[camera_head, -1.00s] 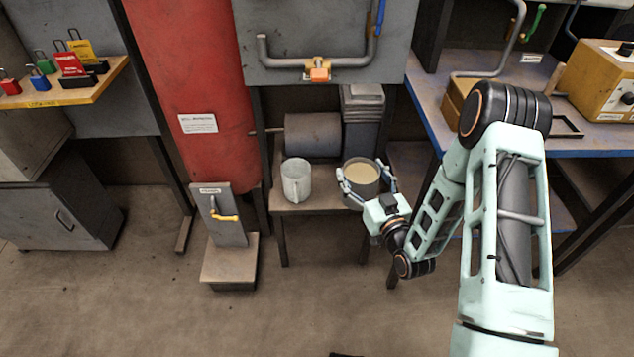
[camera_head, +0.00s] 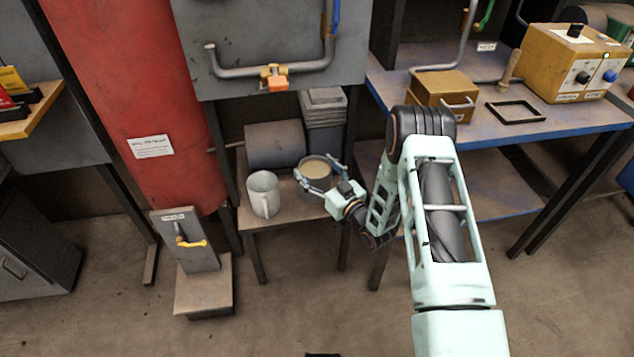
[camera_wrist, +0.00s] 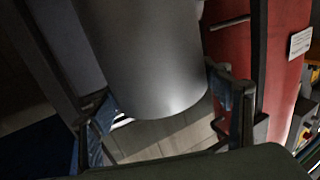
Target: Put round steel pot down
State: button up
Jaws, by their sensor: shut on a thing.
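The round steel pot (camera_head: 317,188) is a dark grey cylinder, open at the top, with tan contents. It is upright at the right side of a small low table (camera_head: 290,209). My gripper (camera_head: 319,171) is shut on it, with one finger on each side of its wall. In the wrist view the pot (camera_wrist: 150,60) fills the upper middle between the two fingers (camera_wrist: 160,98). I cannot tell whether the pot's base touches the table, as my gripper and the angle hide it.
A light grey mug (camera_head: 263,196) stands on the table left of the pot. A dark cylinder (camera_head: 275,146) lies behind them. A grey panel with a pipe (camera_head: 275,40) hangs above. A blue-edged workbench (camera_head: 470,128) stands to the right, and a lever stand (camera_head: 190,240) at left.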

aim_at(319, 177)
jog(key=w+f, duration=0.1)
jog(key=f, duration=0.1)
jog(key=w+f+b, duration=0.1)
jog(key=w+f, duration=0.1)
jog(key=w+f+b, duration=0.1)
jog(key=w, duration=0.1)
jog(key=shift+d+f, duration=0.3)
jog(key=shift+f, duration=0.1)
jog(key=shift+f+b, duration=0.35)
jog(key=shift+f, duration=1.1)
jog(key=shift+f, duration=0.15)
jog(key=o, duration=2.1)
jog(key=shift+s+f, duration=0.1)
jog(key=shift+r, duration=0.2)
jog(key=p+v, duration=0.2)
jog(key=v, duration=1)
